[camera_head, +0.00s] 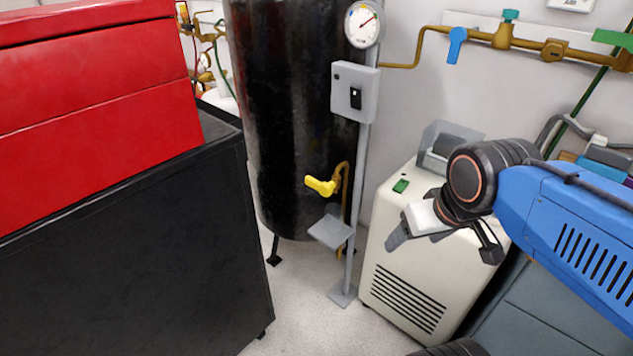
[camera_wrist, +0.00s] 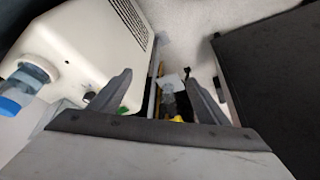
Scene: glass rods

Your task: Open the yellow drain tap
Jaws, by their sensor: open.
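The yellow drain tap (camera_head: 320,186) is on a brass pipe low on the front of the black tank (camera_head: 290,110). Its handle points left in the head view. In the wrist view a small part of the yellow tap (camera_wrist: 177,119) shows between the fingers, mostly hidden by my gripper's body. My gripper (camera_head: 440,245) is open and empty, to the right of the tap and apart from it, in front of the cream machine. Both fingers of my gripper (camera_wrist: 155,88) show in the wrist view, spread wide.
A grey post with a gauge (camera_head: 362,24), a switch box (camera_head: 354,92) and a small grey plate (camera_head: 331,231) stands just right of the tap. The cream machine (camera_head: 405,270) is close to my gripper. A black cabinet (camera_head: 130,250) with a red chest (camera_head: 95,80) fills the left.

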